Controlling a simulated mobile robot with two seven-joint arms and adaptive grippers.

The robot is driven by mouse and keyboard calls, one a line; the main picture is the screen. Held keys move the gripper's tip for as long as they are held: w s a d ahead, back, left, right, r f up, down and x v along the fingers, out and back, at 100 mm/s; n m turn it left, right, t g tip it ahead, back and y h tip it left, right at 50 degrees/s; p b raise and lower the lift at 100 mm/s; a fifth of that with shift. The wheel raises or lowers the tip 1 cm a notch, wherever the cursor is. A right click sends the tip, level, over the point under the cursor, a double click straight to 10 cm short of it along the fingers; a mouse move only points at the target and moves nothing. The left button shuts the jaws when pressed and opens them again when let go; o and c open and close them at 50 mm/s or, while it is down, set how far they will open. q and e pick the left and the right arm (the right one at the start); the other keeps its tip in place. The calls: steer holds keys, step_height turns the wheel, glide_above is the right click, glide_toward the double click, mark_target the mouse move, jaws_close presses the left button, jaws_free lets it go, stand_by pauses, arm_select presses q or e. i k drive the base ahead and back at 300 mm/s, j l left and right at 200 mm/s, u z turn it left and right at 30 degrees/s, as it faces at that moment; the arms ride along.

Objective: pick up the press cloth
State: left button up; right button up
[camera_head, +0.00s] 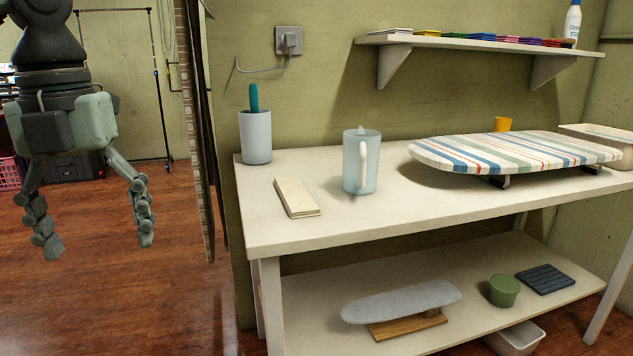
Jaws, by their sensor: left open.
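A folded cream cloth (297,198), which looks like the press cloth, lies flat near the front left of the white table (400,218). A light blue jug (361,165) with a white handle stands to its right, apart from it. My left gripper (98,245) hangs at the far left of the view, fingers pointing down and spread apart, empty. It is well left of the table, over the wooden floor. My right gripper is not in view.
A cup (256,138) with a teal item stands at the table's back left. A striped ironing board (515,152) fills the right side. A wall shelf (440,42) hangs above. The lower shelf (420,338) holds a small sleeve board (400,302) and a green pot (504,291).

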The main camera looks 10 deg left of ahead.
mark_target(299, 203)
steer(key=i+l, duration=0.2)
steer(key=i, duration=0.2)
steer(key=i+l, duration=0.2)
steer(key=i, duration=0.25)
steer(key=i+l, duration=0.15)
steer(key=i, duration=0.25)
